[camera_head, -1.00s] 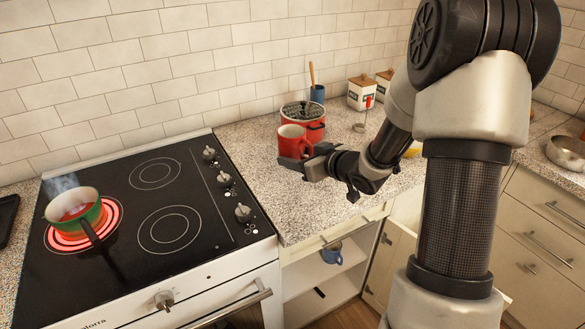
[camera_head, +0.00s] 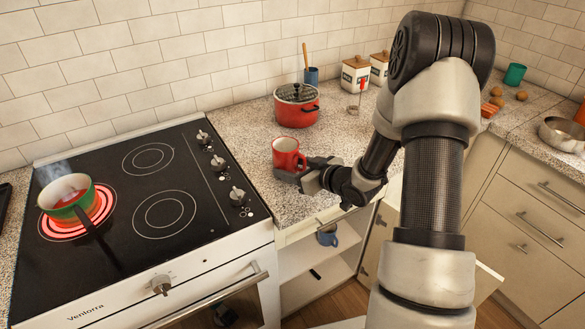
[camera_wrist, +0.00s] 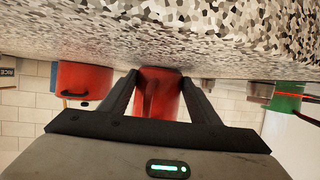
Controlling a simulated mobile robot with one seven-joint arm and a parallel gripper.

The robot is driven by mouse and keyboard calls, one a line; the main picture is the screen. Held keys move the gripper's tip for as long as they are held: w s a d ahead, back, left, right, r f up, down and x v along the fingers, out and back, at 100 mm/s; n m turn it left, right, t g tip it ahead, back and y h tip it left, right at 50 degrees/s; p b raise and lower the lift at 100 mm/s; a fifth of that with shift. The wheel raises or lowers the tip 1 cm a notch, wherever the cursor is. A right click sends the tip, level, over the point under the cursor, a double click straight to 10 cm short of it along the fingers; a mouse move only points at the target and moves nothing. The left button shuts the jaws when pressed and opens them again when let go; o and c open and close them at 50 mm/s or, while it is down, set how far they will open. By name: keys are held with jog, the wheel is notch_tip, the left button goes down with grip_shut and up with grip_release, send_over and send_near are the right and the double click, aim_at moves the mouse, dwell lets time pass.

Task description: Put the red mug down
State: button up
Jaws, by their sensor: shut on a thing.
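The red mug (camera_head: 286,153) is upright over the speckled counter, between the stove and my arm, in the head view. My gripper (camera_head: 290,176) is shut on it from the front right, low on its side. In the wrist view, which is upside down, the mug (camera_wrist: 158,92) sits between the two fingers of my gripper (camera_wrist: 158,84). Its base is very close to the counter surface (camera_wrist: 200,40). I cannot tell whether it touches. The mug's lower part is partly hidden by my gripper.
A red lidded pot (camera_head: 297,106) stands behind the mug. A steaming green pan (camera_head: 72,200) is on a glowing burner at left, its handle toward the front. Canisters (camera_head: 355,76) stand by the wall. Counter around the mug is clear.

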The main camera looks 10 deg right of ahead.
jog(key=shift+f, duration=0.2)
jog(key=o, duration=1.4)
jog(key=shift+r, duration=0.1)
jog(key=shift+r, duration=0.3)
jog(key=v, duration=1.2)
jog(key=shift+f+p, duration=0.2)
jog(key=shift+p, duration=0.2)
jog(key=shift+r, duration=0.1)
